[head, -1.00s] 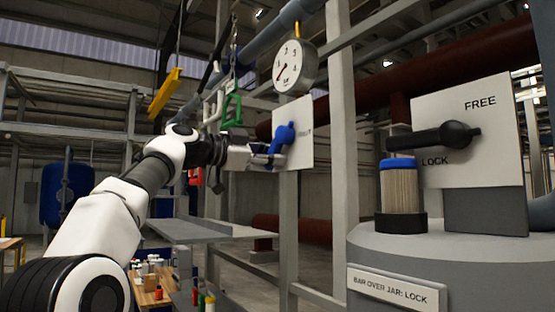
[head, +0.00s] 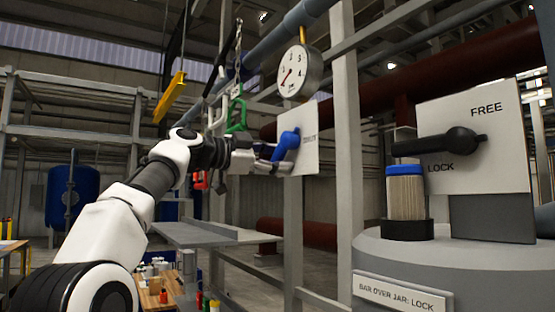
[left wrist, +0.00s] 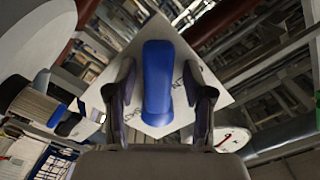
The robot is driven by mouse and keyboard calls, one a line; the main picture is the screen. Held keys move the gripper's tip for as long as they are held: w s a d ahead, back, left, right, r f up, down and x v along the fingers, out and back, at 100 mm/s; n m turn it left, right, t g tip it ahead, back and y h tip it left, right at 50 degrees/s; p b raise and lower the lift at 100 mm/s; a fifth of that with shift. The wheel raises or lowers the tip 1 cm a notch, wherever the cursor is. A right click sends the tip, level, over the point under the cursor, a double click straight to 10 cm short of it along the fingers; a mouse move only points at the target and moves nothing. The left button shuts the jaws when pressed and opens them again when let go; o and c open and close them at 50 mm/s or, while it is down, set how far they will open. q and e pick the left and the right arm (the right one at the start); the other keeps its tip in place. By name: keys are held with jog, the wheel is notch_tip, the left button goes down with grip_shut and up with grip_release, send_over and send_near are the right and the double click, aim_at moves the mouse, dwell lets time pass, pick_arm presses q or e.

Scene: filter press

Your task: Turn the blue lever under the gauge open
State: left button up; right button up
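The blue lever (head: 288,143) is mounted on a white square plate (head: 309,140) below the round gauge (head: 300,71). In the head view the lever slants down to the left from its pivot. My left gripper (head: 272,158) is at the lever's lower end. In the left wrist view the lever (left wrist: 157,80) lies between the two fingers of my left gripper (left wrist: 163,95), with a visible gap on both sides. The fingers stand apart and do not appear closed on it. The plate's lettering is partly hidden. My right gripper is in neither view.
At right a grey drum carries a FREE/LOCK panel (head: 474,147) with a black handle (head: 440,142) and a blue-capped filter jar (head: 405,195). Green (head: 237,114) and red hooks hang behind my left arm. A grey shelf (head: 200,233) lies below it.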

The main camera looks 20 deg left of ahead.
pick_arm(q)
jog(key=shift+s+a, duration=0.35)
jog(key=shift+a, duration=0.05)
jog(key=v, duration=1)
jog(key=shift+s+a, duration=0.2)
jog(key=shift+s, duration=0.15)
jog(key=shift+a+f, duration=0.1)
jog(key=shift+f, duration=0.05)
